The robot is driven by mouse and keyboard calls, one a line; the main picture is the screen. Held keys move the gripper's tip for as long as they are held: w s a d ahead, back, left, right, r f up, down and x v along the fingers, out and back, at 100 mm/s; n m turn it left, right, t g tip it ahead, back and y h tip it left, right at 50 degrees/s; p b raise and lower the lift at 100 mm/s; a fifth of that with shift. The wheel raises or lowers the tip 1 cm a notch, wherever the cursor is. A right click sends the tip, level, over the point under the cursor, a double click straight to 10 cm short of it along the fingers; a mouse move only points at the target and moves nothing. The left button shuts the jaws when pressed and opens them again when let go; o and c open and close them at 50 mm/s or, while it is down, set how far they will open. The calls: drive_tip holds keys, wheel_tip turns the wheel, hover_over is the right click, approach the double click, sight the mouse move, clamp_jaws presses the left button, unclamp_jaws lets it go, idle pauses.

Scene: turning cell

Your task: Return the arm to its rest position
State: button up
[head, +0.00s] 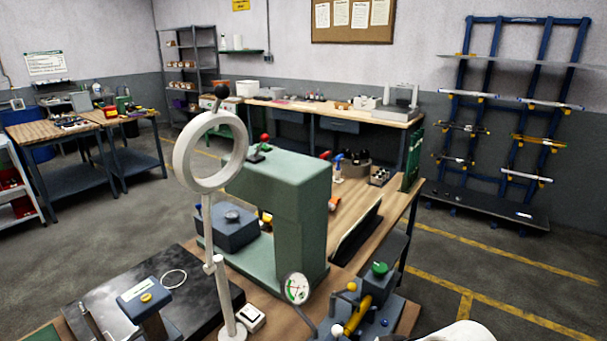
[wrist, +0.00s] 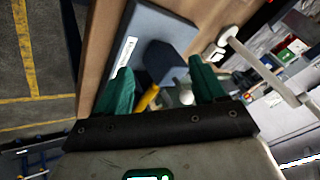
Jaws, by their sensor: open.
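My gripper (wrist: 161,66) shows in the wrist view with its two green fingers spread apart and nothing held between them. Beyond the fingers are a blue-grey block (wrist: 160,25) with a white label, a yellow handle (wrist: 148,98) and a rounded metal part. I cannot tell whether the fingers touch any of these. In the head view the gripper is not visible. A pale rounded shape at the bottom edge, right of centre, may be part of my arm.
A green press (head: 295,205) and a ring magnifier (head: 211,150) stand on the near wooden bench. A dial gauge (head: 297,289) and a fixture with a green knob (head: 380,269) are close in front. A blue rack (head: 500,120) stands right; open floor lies between.

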drive_tip(key=s+d+f+h, duration=0.2)
drive_tip(key=s+d+f, duration=0.2)
drive_tip(key=s+d, duration=0.4)
drive_tip(key=s+d+f+h, duration=0.3)
drive_tip(key=s+d+f, duration=0.1)
drive_tip(key=s+d, duration=0.4)
drive_tip(key=s+f+m+g+b, duration=0.1)
drive_tip(key=s+f+g+b, duration=0.2)
drive_tip(key=s+f, duration=0.8)
drive_tip(key=shift+s+d+g+b, duration=0.15)
drive_tip(key=shift+s+g+b, duration=0.3)
drive_tip(key=shift+b, duration=0.75)
